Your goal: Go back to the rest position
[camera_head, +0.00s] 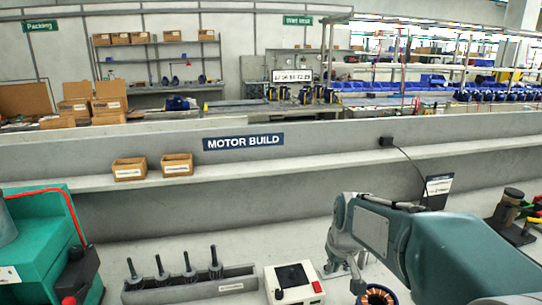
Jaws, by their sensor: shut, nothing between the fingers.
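My arm reaches in from the lower right. Its wrist bends down at the middle of the view. My gripper (345,272) points down over the bench, shut and empty. A ring-shaped part with copper windings (376,296) sits just to the right of and below the gripper, partly cut off by the bottom edge. The gripper appears apart from it, but the exact gap is hard to judge.
A white box with a black top and a red button (293,284) stands left of the gripper. Further left, a grey rack (190,290) holds several dark upright tools. A green machine (45,245) fills the left edge. A grey ledge (260,165) with two cardboard boxes runs behind.

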